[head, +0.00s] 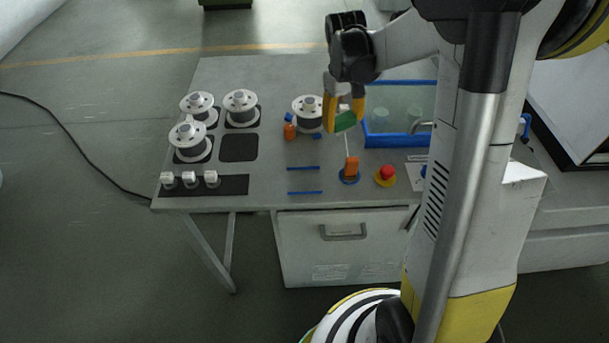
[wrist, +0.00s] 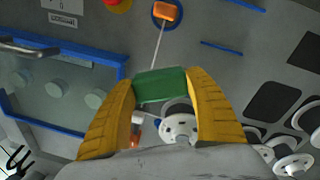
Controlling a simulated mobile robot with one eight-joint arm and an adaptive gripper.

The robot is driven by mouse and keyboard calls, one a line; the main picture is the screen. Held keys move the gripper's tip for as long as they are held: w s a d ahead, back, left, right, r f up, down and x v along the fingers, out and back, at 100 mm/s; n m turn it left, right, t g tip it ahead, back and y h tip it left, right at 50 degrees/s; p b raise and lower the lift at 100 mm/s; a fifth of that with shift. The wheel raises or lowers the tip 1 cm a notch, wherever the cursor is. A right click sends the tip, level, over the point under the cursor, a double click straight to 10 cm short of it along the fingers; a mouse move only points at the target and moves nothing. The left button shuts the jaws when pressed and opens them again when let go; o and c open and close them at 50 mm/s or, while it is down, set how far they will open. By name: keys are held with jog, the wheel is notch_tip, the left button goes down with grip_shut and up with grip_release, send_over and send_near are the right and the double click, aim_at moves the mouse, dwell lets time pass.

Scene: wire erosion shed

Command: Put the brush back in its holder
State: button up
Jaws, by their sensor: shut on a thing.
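My gripper (head: 343,112) is shut on the green part of the brush (head: 345,122), above the grey bench. In the wrist view the green block (wrist: 160,85) lies across between my two yellow fingers (wrist: 164,105). A thin white line (wrist: 157,48) runs from it toward an orange block in a blue ring (head: 350,170), also at the top of the wrist view (wrist: 166,12). I cannot tell whether this line is a stem or a cord. A small orange piece (head: 290,131) with blue parts stands left of my gripper. I cannot tell which piece is the holder.
A blue-rimmed clear tank (head: 400,112) stands right of my gripper. A white spool (head: 307,108) is close on the left, with several more farther left. A red button (head: 386,174) and blue strips (head: 304,168) are nearer the front. A dark pad (head: 238,148) is empty.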

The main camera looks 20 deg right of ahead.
jog(key=s+a+r+y, duration=0.1)
jog(key=s+a+r, duration=0.1)
jog(key=b, duration=0.3)
send_over(304, 181)
notch_tip(304, 181, down, 8)
jog(key=shift+r, duration=0.25)
notch_tip(304, 181, down, 4)
jog(key=shift+f+b, duration=0.1)
jog(key=shift+b, duration=0.7)
jog(key=shift+r, duration=0.2)
jog(key=shift+c, duration=0.4)
jog(key=o, duration=1.1)
jog(key=shift+f, duration=0.1)
